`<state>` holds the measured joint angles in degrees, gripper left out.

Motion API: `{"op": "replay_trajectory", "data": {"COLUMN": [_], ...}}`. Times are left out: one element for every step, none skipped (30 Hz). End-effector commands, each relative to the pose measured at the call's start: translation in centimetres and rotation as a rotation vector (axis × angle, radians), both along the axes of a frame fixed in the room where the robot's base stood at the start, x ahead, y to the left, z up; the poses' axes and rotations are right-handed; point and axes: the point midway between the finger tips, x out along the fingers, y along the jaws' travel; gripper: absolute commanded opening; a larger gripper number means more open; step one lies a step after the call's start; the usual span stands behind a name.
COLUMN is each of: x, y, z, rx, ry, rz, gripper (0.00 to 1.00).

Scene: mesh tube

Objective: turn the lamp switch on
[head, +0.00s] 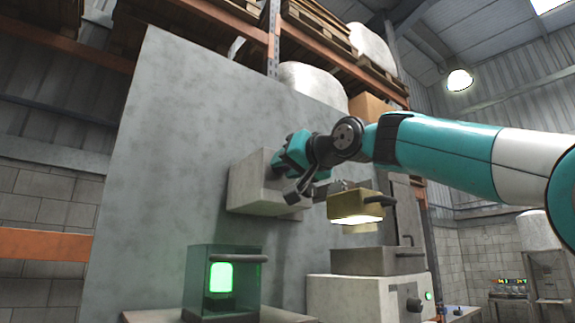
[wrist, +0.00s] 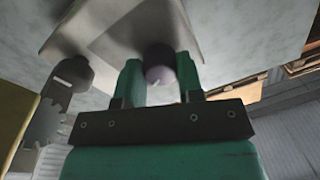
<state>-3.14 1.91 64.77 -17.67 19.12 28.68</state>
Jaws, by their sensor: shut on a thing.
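A pale grey box (head: 258,190) is mounted on the tall grey panel. My gripper (head: 291,155) is at the box's right side in the head view. In the wrist view, a dark round knob (wrist: 159,66) sticks out of the box (wrist: 135,25). The green fingers of my gripper (wrist: 160,82) stand on either side of the knob, shut on it. I cannot tell from a marking which way the knob is set. A yellowish lamp hood (head: 358,206) right of the box glows along its underside.
A glass-sided case (head: 250,290) with a bright green light (head: 221,278) stands below left. A grey lidded box (head: 377,261) sits on a pale cabinet (head: 355,298) below the hood. A dark rounded piece (wrist: 73,70) is left of the knob in the wrist view.

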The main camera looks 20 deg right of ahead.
Motion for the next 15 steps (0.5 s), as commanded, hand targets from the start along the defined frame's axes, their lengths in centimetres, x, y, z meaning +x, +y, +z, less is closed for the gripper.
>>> {"op": "replay_trajectory", "data": {"x": [-0.02, -0.02, -0.02, -0.02, -0.02, -0.02, -0.02, -0.02, -0.02, -0.01, -0.01, -0.01, -0.01, -0.01, -0.01], "y": [-0.02, -0.02, -0.02, -0.02, -0.02, -0.02, -0.02, -0.02, -0.02, -0.03, -0.03, -0.03, -0.03, -0.03, -0.03], "z": [0.03, 0.03, 0.03, 0.04, 0.04, 0.04, 0.04, 0.04, 0.04, 0.03, 0.03, 0.03, 0.03, 0.03, 0.02], "rx": [0.006, 0.008, 0.01, 0.011, 0.012, 0.012, 0.012, 0.012, 0.011, 0.011, 0.011, 0.011, 0.011, 0.011, 0.011], "ry": [0.001, 0.002, 0.003, 0.003, 0.003, 0.003, 0.003, 0.004, 0.003, 0.003, 0.003, 0.003, 0.003, 0.003, 0.003], "rz": [0.0, -0.001, -0.001, -0.001, -0.001, -0.001, -0.001, -0.001, -0.001, -0.001, -0.001, -0.001, -0.001, -0.001, -0.001], "gripper": [0.11, 0.11, 0.11, 0.11, 0.11, 0.11, 0.11, 0.11, 0.11, 0.11, 0.11, 0.11, 0.11, 0.41, 0.5]}}
